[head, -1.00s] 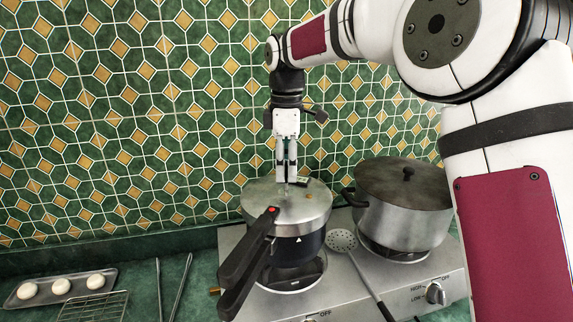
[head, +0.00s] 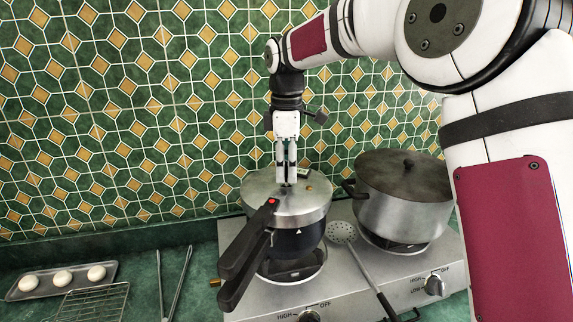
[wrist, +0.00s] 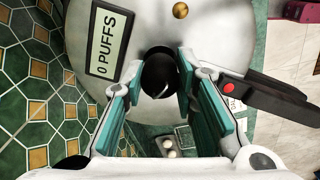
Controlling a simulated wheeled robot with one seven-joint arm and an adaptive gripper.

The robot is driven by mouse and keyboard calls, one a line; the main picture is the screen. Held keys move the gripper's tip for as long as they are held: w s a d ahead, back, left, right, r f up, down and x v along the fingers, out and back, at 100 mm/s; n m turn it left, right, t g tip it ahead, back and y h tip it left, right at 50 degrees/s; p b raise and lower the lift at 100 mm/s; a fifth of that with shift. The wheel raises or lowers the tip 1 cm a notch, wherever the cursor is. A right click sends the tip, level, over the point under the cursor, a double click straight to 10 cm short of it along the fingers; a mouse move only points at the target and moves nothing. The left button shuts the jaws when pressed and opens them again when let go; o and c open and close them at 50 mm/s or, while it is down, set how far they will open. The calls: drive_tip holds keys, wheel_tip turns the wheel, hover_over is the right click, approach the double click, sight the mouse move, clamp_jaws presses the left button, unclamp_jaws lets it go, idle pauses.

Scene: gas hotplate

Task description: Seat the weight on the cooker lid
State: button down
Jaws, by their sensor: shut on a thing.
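The cooker lid (head: 262,203) is a round silver disc on the pressure cooker at the left burner, with a long black handle pointing front left. It fills the upper middle of the wrist view (wrist: 210,25). The weight (wrist: 160,72) is a dark rounded piece between my fingertips, over the lid. My gripper (head: 286,184) points straight down, shut on the weight, near the middle of the lid. The wrist view shows its two teal-padded fingers (wrist: 162,82) on either side of the weight. The weight's underside is hidden, so I cannot tell whether it touches the lid.
A display reading "0 PUFFS" (wrist: 107,40) is beside the weight, and a brass stud (wrist: 180,10) is on the lid. A large lidded pot (head: 403,215) stands close on the right. A skimmer (head: 343,233) lies between the pots. A tray of buns (head: 28,287) and tongs are left.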

sight(287, 164)
drive_tip(key=shift+f, duration=0.55)
drive_tip(key=c, duration=1.2)
unclamp_jaws()
drive_tip(key=shift+r, duration=0.1)
wheel_tip(287, 164, up, 11)
drive_tip(key=shift+r, duration=0.4)
